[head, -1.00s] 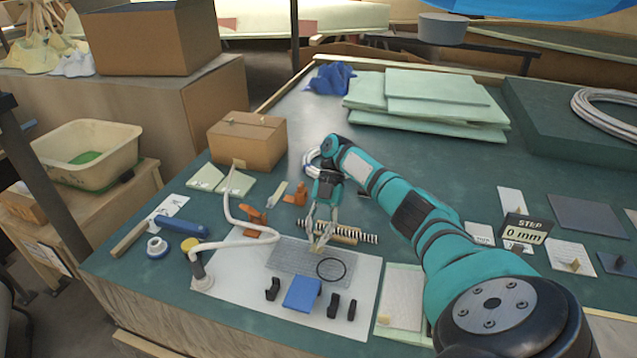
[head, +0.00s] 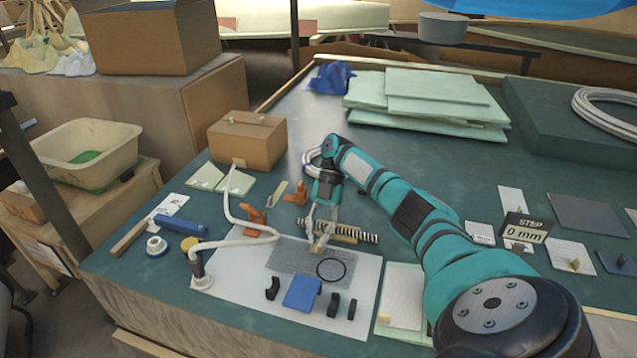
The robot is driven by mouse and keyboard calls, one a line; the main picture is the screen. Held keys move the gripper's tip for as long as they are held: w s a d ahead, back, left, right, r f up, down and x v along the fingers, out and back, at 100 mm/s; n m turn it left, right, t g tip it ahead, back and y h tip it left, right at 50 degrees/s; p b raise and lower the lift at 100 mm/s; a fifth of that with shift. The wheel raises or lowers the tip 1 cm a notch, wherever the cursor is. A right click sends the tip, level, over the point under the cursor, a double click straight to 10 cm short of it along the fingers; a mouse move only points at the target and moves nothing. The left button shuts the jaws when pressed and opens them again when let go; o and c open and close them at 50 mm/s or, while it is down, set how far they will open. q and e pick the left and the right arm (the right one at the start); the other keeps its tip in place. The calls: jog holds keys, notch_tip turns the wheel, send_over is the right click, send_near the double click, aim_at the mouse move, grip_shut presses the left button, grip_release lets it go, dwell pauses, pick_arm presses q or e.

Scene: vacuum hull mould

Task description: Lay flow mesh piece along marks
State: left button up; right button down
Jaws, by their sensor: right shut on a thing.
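The flow mesh piece (head: 290,259) is a grey rectangle lying on the white sheet (head: 232,287) at the front of the table. My right gripper (head: 318,248) points down over its back edge, shut on a small tan tab that seems to belong to the mesh. The exact contact is too small to see clearly. Any marks under the mesh are hidden. My left gripper is out of view.
A black ring (head: 331,270) lies on the mesh's right part. A blue block (head: 302,293) and black clips (head: 333,305) sit in front. A white hose (head: 232,243) curves at the left.

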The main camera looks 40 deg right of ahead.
jog(key=shift+f, duration=0.15)
dwell(0.5)
jog(key=c, duration=1.4)
grip_release()
jog(key=shift+o, duration=0.2)
notch_tip(320, 180, up, 10)
jog(key=shift+f, duration=0.1)
